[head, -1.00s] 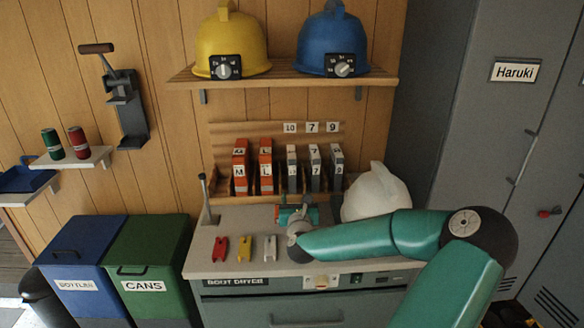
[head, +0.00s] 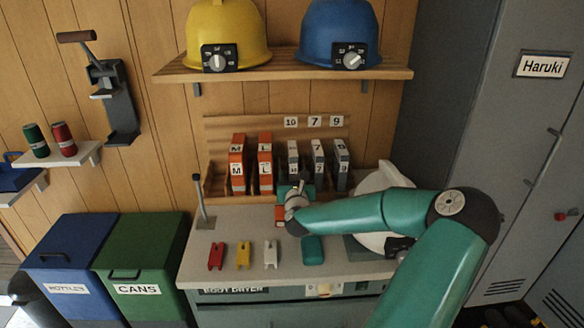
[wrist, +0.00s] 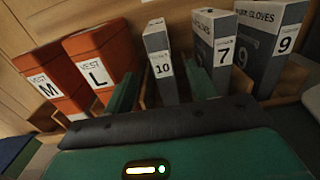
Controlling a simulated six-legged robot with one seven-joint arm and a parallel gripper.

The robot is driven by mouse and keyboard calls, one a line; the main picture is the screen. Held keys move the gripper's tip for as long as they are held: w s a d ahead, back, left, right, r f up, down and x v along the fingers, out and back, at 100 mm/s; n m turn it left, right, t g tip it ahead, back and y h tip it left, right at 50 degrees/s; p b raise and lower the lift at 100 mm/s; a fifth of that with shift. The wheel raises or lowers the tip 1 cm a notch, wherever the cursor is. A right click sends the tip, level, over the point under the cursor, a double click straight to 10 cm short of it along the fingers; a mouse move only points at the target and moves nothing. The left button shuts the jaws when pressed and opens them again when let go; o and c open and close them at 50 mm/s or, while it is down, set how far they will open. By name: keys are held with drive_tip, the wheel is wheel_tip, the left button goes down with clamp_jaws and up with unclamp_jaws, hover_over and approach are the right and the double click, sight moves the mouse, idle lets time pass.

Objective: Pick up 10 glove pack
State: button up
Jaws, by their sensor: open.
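The 10 glove pack (head: 293,153) is a narrow grey box with a white label, standing in the wooden rack between the orange L vest pack (head: 265,163) and the 7 glove pack (head: 317,160). In the wrist view the 10 pack (wrist: 160,55) stands upright, straight ahead between my two green fingers. My gripper (wrist: 164,88) is open and empty, with a finger on either side of the pack's line; contact is not visible. In the head view my gripper (head: 300,186) is just in front of the pack and hides its lower part.
The 9 glove pack (wrist: 272,45) stands right of the 7. The orange M vest pack (head: 237,165) is at the rack's left. Red, yellow and white small pieces lie on the counter (head: 225,268). A shelf (head: 290,76) overhangs the rack.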

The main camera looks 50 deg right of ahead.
sight(293, 169)
drive_tip(key=x, duration=0.3)
drive_tip(key=shift+d+f, duration=0.1)
drive_tip(key=x, duration=0.6)
drive_tip(key=shift+w+d+r, duration=0.2)
drive_tip(key=shift+d+r, duration=0.05)
drive_tip(key=shift+c, duration=0.5)
drive_tip(key=c, duration=1)
